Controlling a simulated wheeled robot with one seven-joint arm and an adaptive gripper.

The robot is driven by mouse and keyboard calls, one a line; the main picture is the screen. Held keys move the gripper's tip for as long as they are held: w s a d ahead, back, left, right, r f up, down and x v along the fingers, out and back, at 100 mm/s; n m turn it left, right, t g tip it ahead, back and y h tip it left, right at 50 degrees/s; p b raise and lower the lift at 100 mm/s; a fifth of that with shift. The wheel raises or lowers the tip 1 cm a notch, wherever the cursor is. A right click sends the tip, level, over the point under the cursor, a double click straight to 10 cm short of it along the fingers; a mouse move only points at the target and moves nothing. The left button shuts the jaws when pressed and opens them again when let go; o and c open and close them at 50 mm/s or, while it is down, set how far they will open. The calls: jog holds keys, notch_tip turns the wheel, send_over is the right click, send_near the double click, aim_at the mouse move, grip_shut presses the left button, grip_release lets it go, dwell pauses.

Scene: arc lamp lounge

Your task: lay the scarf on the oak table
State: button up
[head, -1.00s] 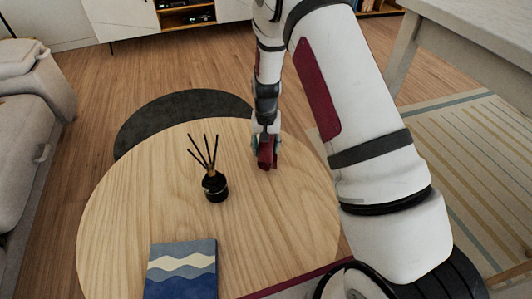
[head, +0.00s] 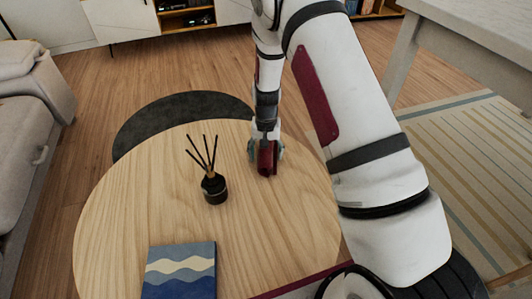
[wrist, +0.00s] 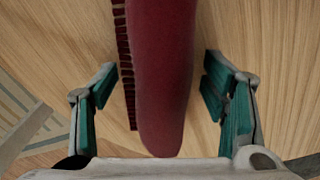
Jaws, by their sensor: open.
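The scarf (wrist: 162,80) is dark red, folded or rolled long, with a fringe along its left side in the wrist view. It lies on the pale oak table (head: 130,205), near the table's far right edge in the head view, where a small red part of it (head: 266,158) shows at my gripper. My gripper (wrist: 160,85) is open, pointing down, with its teal-padded fingers on either side of the scarf. Bare wood shows between the scarf and both fingers. The scarf's far end runs out of the wrist view.
A black reed diffuser (head: 214,188) stands on the table left of my gripper. A blue wave-patterned book (head: 180,271) lies at the table's front. A dark round table (head: 180,112) is behind, a grey sofa (head: 35,120) at the left, and a pale table (head: 470,50) at the right.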

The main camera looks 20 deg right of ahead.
notch_tip(320, 180, up, 12)
jog(key=p, duration=0.4)
jog(key=shift+r, duration=0.2)
jog(key=s+a+r+n+y, duration=0.1)
jog(key=s+r, duration=0.8)
jog(key=r, duration=0.2)
jog(key=s+a+r+n, duration=0.1)
jog(key=s+r, duration=0.8)
jog(key=r, duration=0.3)
jog(key=s+r+n, duration=0.1)
jog(key=s+r, duration=0.1)
jog(key=s, duration=1)
jog(key=s+r+n+h, duration=0.1)
jog(key=s, duration=1)
jog(key=shift+s+d+r+n, duration=0.3)
jog(key=shift+s+d+r, duration=0.05)
jog(key=shift+s, duration=0.05)
notch_tip(320, 180, up, 28)
jog(key=t+p, duration=0.4)
jog(key=p, duration=2.2)
jog(key=shift+d+f, duration=0.25)
